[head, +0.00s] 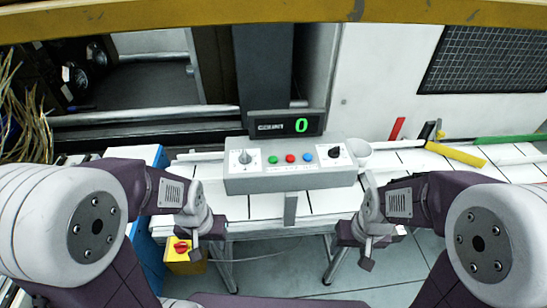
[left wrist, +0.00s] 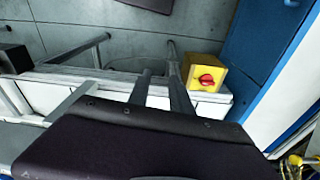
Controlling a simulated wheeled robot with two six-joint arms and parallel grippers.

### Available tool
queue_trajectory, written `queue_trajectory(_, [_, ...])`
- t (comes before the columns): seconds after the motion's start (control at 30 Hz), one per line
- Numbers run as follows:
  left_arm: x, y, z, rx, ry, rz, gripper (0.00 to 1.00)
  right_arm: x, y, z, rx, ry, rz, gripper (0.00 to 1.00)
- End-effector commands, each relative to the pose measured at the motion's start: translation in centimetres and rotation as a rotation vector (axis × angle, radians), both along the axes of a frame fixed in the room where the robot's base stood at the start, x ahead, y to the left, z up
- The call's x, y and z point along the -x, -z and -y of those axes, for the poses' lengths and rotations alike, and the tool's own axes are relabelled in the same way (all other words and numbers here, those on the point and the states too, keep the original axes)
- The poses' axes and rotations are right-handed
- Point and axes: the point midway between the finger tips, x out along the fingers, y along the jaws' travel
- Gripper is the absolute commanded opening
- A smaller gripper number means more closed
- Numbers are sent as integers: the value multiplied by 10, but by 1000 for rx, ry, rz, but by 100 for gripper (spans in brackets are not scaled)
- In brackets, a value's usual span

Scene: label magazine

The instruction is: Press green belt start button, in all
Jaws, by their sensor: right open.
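The grey control box (head: 290,178) stands on the white slatted belt (head: 325,200) in the middle of the head view. The green button (head: 272,160) is on its top face, left of the red button (head: 290,158) and blue button (head: 307,154). A counter display (head: 287,124) behind the box reads 0. My left gripper (head: 193,250) hangs to the lower left of the box, apart from it. Two dark bars, apparently its fingers, show in the left wrist view, but its opening is unclear. My right gripper (head: 368,252) is open to the lower right of the box, touching no button.
A yellow box with a red knob (head: 180,246) sits by my left gripper; it also shows in the left wrist view (left wrist: 207,78). Two dials (head: 243,157) (head: 335,151) flank the buttons. A yellow-handled tool (head: 455,154) lies farther right.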

Motion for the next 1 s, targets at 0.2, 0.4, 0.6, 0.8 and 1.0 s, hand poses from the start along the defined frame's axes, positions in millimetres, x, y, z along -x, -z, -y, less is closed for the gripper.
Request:
queue_trajectory(0.2, [0, 0, 0, 0, 0, 0, 0, 0, 0, 0, 0, 0, 0, 62])
queue_trajectory(0.4, [0, 0, 0, 0, 0, 0, 0, 0, 0, 0, 0, 0, 0, 62])
queue_trajectory(0.6, [0, 0, 0, 0, 0, 0, 0, 0, 0, 0, 0, 0, 0, 62])
queue_trajectory(0.8, [0, 0, 0, 0, 0, 0, 0, 0, 0, 0, 0, 0, 0, 62])
queue_trajectory(1.0, [0, 0, 0, 0, 0, 0, 0, 0, 0, 0, 0, 0, 0, 62])
